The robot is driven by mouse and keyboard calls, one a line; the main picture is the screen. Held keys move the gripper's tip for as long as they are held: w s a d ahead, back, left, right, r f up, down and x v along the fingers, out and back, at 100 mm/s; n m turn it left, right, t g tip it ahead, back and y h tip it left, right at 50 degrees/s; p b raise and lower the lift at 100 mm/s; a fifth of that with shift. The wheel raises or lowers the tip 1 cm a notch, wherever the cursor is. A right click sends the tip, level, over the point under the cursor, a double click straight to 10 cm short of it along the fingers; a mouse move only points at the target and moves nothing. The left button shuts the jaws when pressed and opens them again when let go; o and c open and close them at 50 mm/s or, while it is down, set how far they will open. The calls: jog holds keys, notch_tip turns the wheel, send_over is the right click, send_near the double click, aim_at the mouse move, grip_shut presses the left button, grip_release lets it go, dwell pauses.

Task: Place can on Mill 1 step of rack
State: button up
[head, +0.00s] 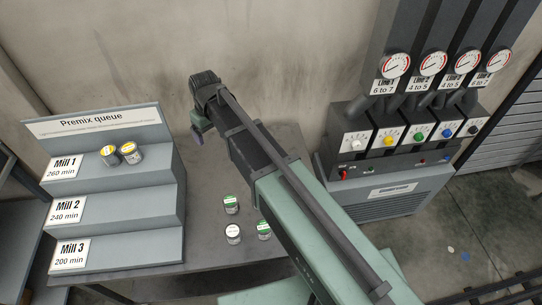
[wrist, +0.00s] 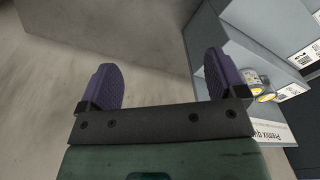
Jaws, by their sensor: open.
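The grey stepped rack (head: 135,205), headed "Premix queue", stands at the left of the table with steps labelled Mill 1, Mill 2 and Mill 3 from top to bottom.
A dispensing machine (head: 385,190) with gauges and coloured knobs stands at the right. A bare wall (head: 270,50) is behind the table (head: 205,190). The table between rack and cans is clear.

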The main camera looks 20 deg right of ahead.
jog(key=s+d+m, duration=0.6)
jog(key=s+d, duration=1.1)
jog(key=shift+s+d+g+h, duration=0.3)
jog(key=shift+d, duration=0.1)
